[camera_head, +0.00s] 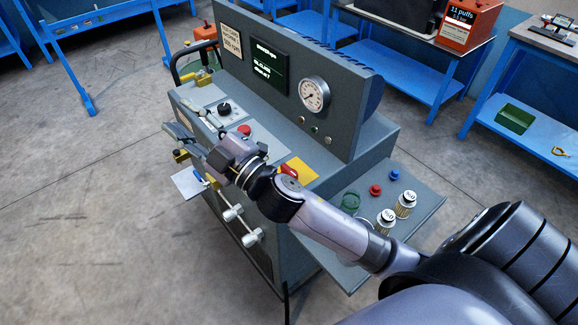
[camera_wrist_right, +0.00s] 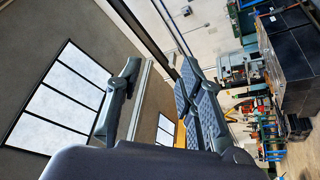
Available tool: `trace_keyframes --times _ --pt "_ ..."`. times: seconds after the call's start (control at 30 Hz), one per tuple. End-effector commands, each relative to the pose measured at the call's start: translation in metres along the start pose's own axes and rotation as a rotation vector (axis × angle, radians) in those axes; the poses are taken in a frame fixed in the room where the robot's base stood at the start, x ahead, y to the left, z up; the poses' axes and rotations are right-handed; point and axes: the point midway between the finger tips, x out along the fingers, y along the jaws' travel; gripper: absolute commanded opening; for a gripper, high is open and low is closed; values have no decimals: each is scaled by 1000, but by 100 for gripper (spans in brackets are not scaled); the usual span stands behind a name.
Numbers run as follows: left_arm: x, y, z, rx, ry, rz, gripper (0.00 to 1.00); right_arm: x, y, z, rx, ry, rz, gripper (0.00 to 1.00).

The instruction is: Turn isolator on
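A red handle (camera_head: 289,170) sits on a yellow plate (camera_head: 301,171) on the sloping top of the grey machine; it looks like the isolator. My right arm passes just in front of it and partly covers the plate. My right gripper (camera_head: 188,122) is beyond it, over the machine's left front edge. Its fingers stand apart with nothing between them, and they also show apart in the right wrist view (camera_wrist_right: 155,100). That view shows windows and distant shelving, not the handle. My left gripper is in neither view.
The grey machine (camera_head: 350,133) has an upright panel with a screen (camera_head: 268,66) and a round gauge (camera_head: 314,94). A black knob (camera_head: 224,108) and a red button (camera_head: 244,130) are near my wrist. A side shelf holds weights (camera_head: 404,204).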

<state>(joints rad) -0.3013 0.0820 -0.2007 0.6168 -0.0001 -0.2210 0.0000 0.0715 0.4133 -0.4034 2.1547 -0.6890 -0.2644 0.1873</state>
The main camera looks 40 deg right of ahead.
Motion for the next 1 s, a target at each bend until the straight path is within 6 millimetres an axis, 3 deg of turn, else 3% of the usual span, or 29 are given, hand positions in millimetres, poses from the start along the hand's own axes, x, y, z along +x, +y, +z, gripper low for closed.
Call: trace_keyframes --times 0.03,0.13,0.2,0.3,0.37,0.43,0.53,0.6,0.73,0.8,0.9,1.0 --pt "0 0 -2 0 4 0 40 14 1 -29 -98 151 -21 35" --pt "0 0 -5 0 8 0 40 22 -16 -78 -297 445 -113 35" --pt "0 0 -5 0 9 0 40 18 -37 -97 -443 628 -213 35" --pt "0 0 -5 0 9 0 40 4 -68 -97 -657 842 -405 35" --pt "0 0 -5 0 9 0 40 -6 -83 -82 -784 939 -549 35" --pt "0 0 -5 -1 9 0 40 -20 -93 -50 -927 1017 -743 35" --pt "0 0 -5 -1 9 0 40 -39 -84 13 -1109 1049 -1059 35" --pt "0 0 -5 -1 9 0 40 -52 -61 59 -1206 1014 -1286 35" --pt "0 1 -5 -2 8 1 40 -76 2 126 -1301 869 -1659 35" --pt "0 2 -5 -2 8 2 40 -87 36 149 -1314 778 -1809 35" --pt "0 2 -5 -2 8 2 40 -101 71 167 -1310 674 -1955 35" --pt "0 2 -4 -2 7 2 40 -109 89 174 -1300 618 -2029 35"
